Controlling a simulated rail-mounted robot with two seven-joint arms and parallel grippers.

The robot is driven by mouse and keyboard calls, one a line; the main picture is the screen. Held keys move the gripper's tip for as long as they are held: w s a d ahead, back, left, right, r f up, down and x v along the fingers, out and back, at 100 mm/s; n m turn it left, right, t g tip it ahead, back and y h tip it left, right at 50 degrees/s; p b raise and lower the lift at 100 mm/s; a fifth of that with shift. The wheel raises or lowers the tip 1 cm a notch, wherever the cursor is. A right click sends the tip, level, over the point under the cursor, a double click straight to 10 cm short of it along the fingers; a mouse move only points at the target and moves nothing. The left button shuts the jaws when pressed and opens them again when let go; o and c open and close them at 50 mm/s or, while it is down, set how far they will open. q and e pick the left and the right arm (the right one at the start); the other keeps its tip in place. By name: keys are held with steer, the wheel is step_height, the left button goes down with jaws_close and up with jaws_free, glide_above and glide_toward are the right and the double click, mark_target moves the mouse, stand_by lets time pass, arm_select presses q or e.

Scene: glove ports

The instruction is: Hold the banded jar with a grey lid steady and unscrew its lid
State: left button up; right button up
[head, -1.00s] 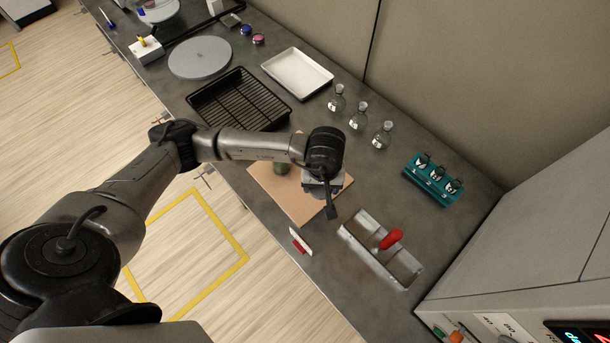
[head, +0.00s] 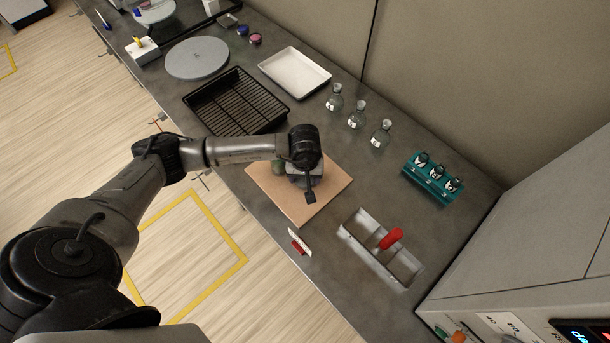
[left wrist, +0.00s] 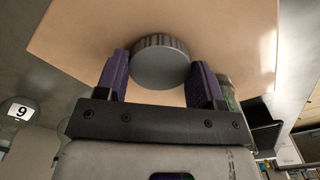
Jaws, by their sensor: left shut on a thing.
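My left gripper (head: 292,182) is over the tan board, pointing down. In the left wrist view its purple-padded fingers (left wrist: 160,75) are shut on a round grey lid (left wrist: 160,65) with a ribbed rim. Bare board shows past the lid; I see no jar body under it, though the lid could hide one. A greenish jar (head: 278,167) stands on the board just left of the gripper, partly covered by it. It also shows beside the right finger in the left wrist view (left wrist: 229,95). I cannot make out its bands. My right gripper is not in view.
The tan board (head: 325,190) has free room on its right. A metal tray with a red-handled tool (head: 390,238) lies beyond it. A black rack tray (head: 235,100), a white tray (head: 295,72), several flasks (head: 357,115) and a teal rack (head: 432,180) stand around.

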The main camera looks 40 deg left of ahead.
arm_select(q)
steer(key=shift+f, duration=0.2)
steer(key=shift+f, duration=0.15)
steer(key=o, duration=1)
steer(key=shift+r, duration=0.5)
step_height(320, 180, up, 12)
steer(key=shift+f+p, duration=0.25)
steer(key=shift+p, duration=0.35)
